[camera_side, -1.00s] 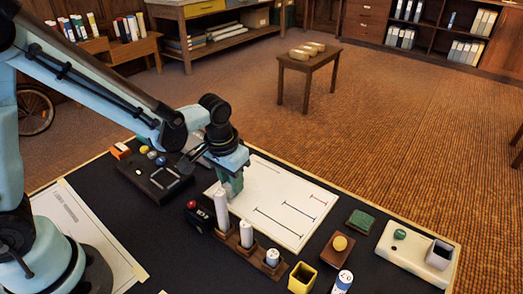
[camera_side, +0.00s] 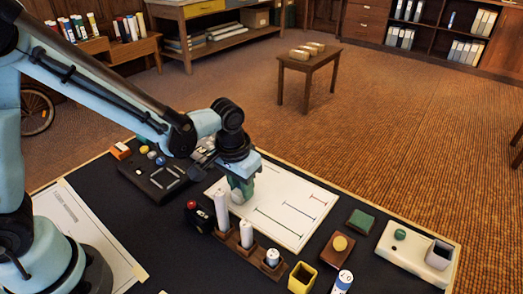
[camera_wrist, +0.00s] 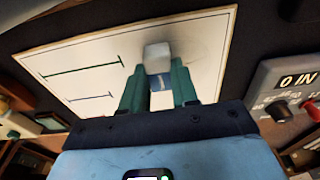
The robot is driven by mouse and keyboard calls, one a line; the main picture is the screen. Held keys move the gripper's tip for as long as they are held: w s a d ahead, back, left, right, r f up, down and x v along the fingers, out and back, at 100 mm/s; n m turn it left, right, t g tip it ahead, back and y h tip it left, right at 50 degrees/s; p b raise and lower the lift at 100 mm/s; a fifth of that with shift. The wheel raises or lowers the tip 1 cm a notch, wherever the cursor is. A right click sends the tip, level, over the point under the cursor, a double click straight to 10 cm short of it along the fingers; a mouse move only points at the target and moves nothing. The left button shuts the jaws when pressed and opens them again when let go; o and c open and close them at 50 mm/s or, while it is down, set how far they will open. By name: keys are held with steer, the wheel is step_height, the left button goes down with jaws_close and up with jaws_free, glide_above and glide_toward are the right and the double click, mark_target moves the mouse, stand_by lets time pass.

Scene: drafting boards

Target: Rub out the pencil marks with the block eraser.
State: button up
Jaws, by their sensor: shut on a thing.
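My gripper (camera_side: 241,188) is over the left part of the white drawing sheet (camera_side: 285,222). In the wrist view its two green fingers (camera_wrist: 157,82) are shut on the block eraser (camera_wrist: 157,56), a white block with a blue band. The eraser's white end points at the sheet (camera_wrist: 105,40); I cannot tell whether it touches. A faint grey smudge (camera_wrist: 197,48) shows on the paper just right of the eraser. Green and blue ruled lines lie left of the gripper in the wrist view. In the side view the fingers mostly hide the eraser.
A wooden holder (camera_side: 246,250) with white cylinders stands close in front of my gripper. A dark instrument (camera_side: 160,178) lies to its left. A yellow cup (camera_side: 302,278), a brown block (camera_side: 338,245) and a white tray (camera_side: 405,262) stand to the right.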

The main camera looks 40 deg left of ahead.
mark_target(225, 185)
steer(key=shift+a, duration=0.1)
steer(key=shift+a, duration=3)
steer(key=shift+d, duration=0.1)
steer(key=shift+d, duration=3)
steer(key=shift+a, duration=3.15)
steer(key=shift+f, duration=0.1)
steer(key=shift+d, duration=0.15)
steer(key=shift+d, duration=2.95)
